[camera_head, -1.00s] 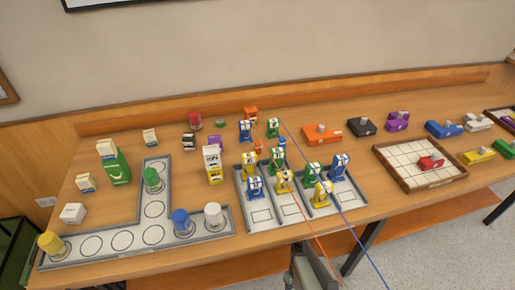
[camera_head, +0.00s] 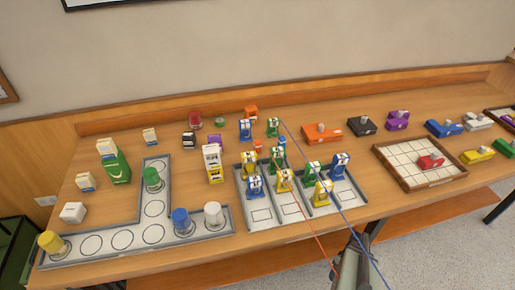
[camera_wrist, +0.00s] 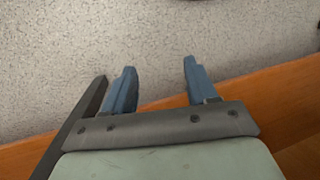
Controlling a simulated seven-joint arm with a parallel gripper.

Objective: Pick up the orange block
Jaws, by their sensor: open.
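A long orange block with a grey knob on top (camera_head: 318,134) lies on the table behind the tray with lanes, left of a black block. A smaller orange piece (camera_head: 251,112) stands further left at the back, partly hidden by the figures in front. My gripper (camera_head: 355,245) is in front of the table's front edge at the lower right, well apart from both. In the wrist view my gripper (camera_wrist: 158,68) is open and empty, its two blue fingers wide apart over grey floor. No orange block shows there.
Blue, green and yellow figures stand in and behind the laned tray (camera_head: 262,216). A black block (camera_head: 361,127) and a purple block (camera_head: 397,121) lie right of the long orange one. A gridded wooden tray (camera_head: 405,166) holds a red block. Thin red and blue lines cross the view.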

